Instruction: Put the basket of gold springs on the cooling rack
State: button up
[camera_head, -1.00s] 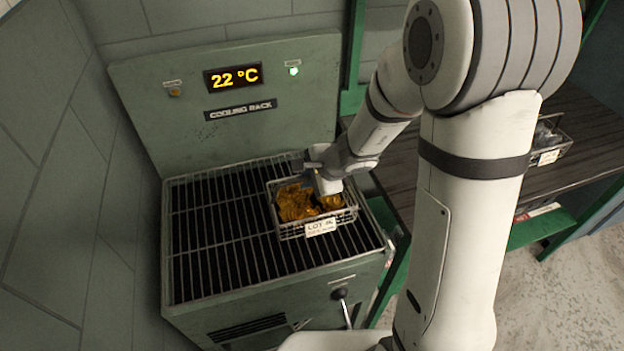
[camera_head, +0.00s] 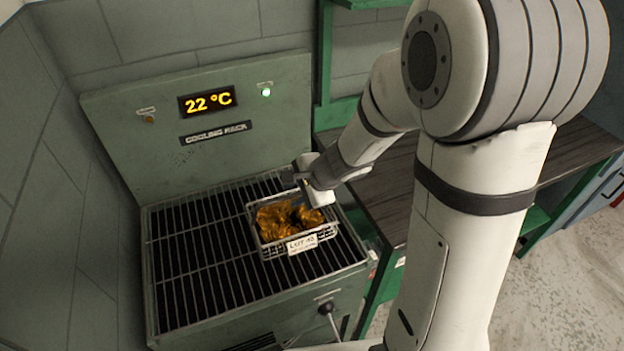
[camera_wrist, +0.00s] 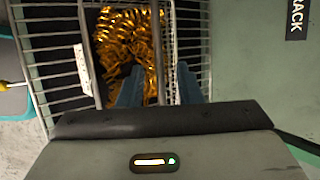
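The wire basket (camera_head: 268,248) stands on the slatted grate of the green cooling rack (camera_head: 195,275), right of the grate's middle. It holds gold springs (camera_head: 275,222) and has a white lot tag on its front. My gripper (camera_head: 308,198) is at the basket's back right edge. In the wrist view, my gripper's two fingers (camera_wrist: 159,72) are apart, with a wire of the basket's rim between them and not visibly pinched. The gold springs (camera_wrist: 125,40) lie beside the fingers there. The fingertips are partly hidden in the head view.
The rack's back panel (camera_head: 235,165) shows 22 °C and a lit green lamp. A lever (camera_head: 328,312) sticks out at the front. A dark bench (camera_head: 385,200) adjoins on the right. The grate left of the basket is clear.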

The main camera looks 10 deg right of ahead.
jog(key=s+d+r+n+h, duration=0.3)
jog(key=s+d+r+n, duration=0.3)
jog(key=s, duration=0.3)
jog(key=s+d+r+n+g+h+p, duration=0.1)
jog(key=s+d+r+n+h, duration=0.1)
jog(key=s+d+r+n, duration=0.4)
notch_tip(320, 180, up, 2)
jog(key=s+n, duration=0.1)
jog(key=s, duration=0.1)
jog(key=shift+s+d+n+g+h, duration=0.3)
jog(key=shift+s+d+h, duration=0.05)
jog(key=shift+s+h, duration=0.05)
jog(key=shift+r, duration=0.1)
jog(key=shift+s, duration=0.15)
